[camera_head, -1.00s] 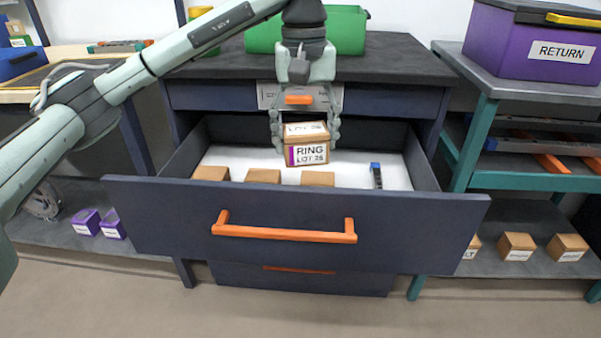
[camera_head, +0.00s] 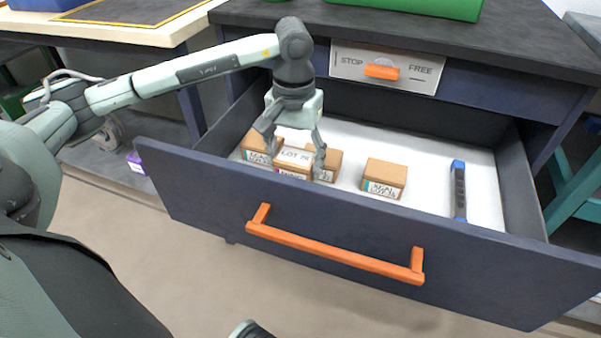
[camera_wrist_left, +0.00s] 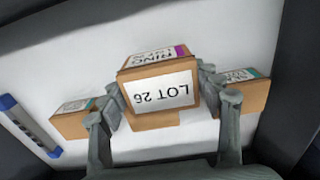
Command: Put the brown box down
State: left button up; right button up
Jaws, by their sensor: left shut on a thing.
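The brown box (camera_head: 291,161) has a white label reading LOT 26 on top and a purple-edged RING label on its side. My left gripper (camera_head: 294,164) is shut on it, one finger on each side, inside the open drawer (camera_head: 340,225). In the left wrist view the box (camera_wrist_left: 158,88) looks larger and closer than its neighbours; whether its underside touches the drawer floor is hidden. Its front also partly hides behind the drawer front in the head view. My right gripper is not in view.
Similar brown boxes stand close by, at the left (camera_head: 256,148), just right (camera_head: 326,163) and farther right (camera_head: 385,178). A blue-and-grey tool (camera_head: 458,188) lies at the drawer's right. White floor is free between them. The orange handle (camera_head: 335,250) is outside.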

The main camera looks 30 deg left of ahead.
aim_at(295, 175)
pick_arm(q)
notch_tip(295, 175, down, 4)
jog(key=shift+r, duration=0.1)
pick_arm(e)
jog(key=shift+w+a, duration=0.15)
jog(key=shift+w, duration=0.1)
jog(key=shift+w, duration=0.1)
pick_arm(q)
jog(key=o, duration=1.2)
jog(key=shift+o, duration=0.2)
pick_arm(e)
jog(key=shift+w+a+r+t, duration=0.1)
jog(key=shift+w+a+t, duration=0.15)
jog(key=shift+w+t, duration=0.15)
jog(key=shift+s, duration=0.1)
